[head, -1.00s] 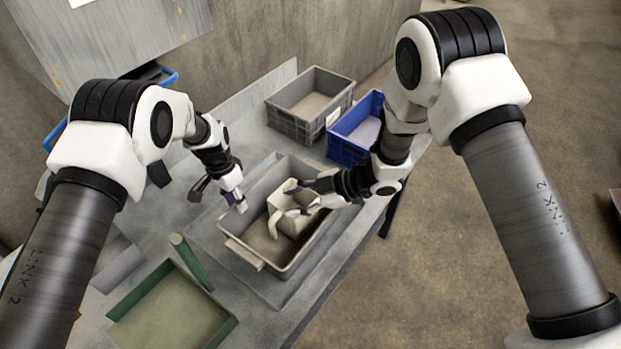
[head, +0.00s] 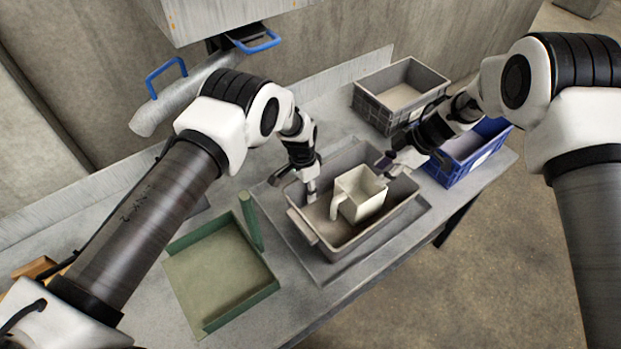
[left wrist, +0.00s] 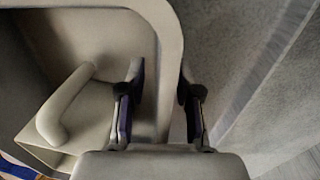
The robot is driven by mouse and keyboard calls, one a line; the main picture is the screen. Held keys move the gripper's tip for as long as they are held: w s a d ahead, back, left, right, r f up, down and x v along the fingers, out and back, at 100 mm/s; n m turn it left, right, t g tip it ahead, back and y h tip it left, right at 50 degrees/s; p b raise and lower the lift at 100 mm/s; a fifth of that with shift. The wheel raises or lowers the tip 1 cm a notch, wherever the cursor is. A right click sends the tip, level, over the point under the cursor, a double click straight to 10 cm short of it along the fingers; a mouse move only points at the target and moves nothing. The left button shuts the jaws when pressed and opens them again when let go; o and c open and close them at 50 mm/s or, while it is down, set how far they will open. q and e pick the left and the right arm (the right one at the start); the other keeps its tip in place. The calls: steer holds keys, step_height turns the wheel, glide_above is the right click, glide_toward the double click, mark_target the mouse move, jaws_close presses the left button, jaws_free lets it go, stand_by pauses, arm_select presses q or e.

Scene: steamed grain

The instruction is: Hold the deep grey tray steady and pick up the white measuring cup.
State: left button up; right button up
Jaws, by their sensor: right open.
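The deep grey tray (head: 328,246) lies on the table. The white measuring cup (head: 362,196) stands inside it, its handle towards the left; the cup also shows at the lower left of the left wrist view (left wrist: 92,112). My left gripper (head: 309,192) is at the tray's back-left wall. In the left wrist view its fingers (left wrist: 160,90) are apart, one on each side of the tray's rim (left wrist: 172,60), with a visible gap. My right gripper (head: 386,168) is open just behind and right of the cup, above the tray's far right end; contact with the cup cannot be told.
A green open tray (head: 208,321) with a raised green bar (head: 250,222) lies to the left. A grey crate (head: 372,108) stands behind, and a blue crate (head: 451,176) stands to the right, close to my right arm. The table's front edge drops to the floor.

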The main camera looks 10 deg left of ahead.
arm_select(q)
steer(key=shift+f, duration=0.3)
jaws_close()
stand_by(0.5)
